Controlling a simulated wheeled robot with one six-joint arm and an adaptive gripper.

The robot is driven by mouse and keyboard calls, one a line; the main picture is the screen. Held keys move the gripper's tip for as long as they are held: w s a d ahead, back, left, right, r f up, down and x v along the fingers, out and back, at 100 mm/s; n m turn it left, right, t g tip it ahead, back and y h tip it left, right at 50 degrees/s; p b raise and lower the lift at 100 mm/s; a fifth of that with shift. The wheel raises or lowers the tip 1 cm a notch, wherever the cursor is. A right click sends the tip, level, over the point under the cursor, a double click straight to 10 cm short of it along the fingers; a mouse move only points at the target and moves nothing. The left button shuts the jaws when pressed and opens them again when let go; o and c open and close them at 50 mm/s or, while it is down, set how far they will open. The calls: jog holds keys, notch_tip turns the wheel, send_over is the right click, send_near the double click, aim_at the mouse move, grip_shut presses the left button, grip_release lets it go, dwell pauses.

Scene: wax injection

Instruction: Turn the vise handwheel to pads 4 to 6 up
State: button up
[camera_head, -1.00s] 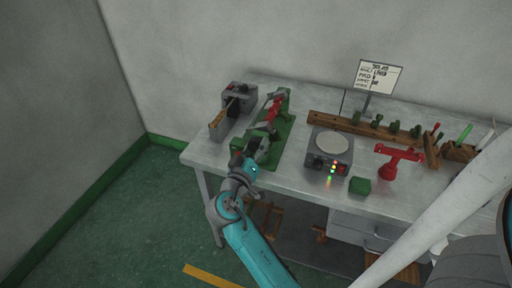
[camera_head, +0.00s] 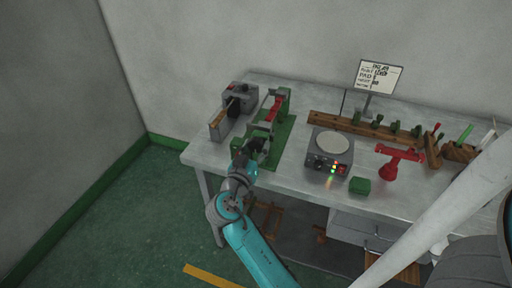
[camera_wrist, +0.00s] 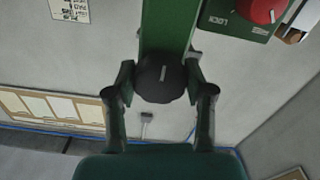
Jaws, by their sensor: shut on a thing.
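The green vise (camera_head: 286,127) stands at the left end of the bench, with a red part (camera_head: 275,108) held in it. In the wrist view the black round handwheel (camera_wrist: 161,78) sits at the end of a green post. A light line on its face points almost straight up in the picture. My gripper (camera_wrist: 161,88) is shut on the handwheel, one finger on each side. In the head view my gripper (camera_head: 249,150) is at the near end of the vise and hides the handwheel. I cannot read pad numbers.
A red knob (camera_wrist: 262,10) on a green plate with lettering is at the upper right of the wrist view. A grey machine (camera_head: 240,95) with a wooden bar stands left of the vise. A round-plated device (camera_head: 332,145) with lit lamps and a green block (camera_head: 360,186) are to the right.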

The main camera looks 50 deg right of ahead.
jog(key=shift+f, duration=0.15)
dwell(0.5)
jog(key=o, duration=1.2)
jog(key=shift+c, duration=0.2)
jog(key=v, duration=1.2)
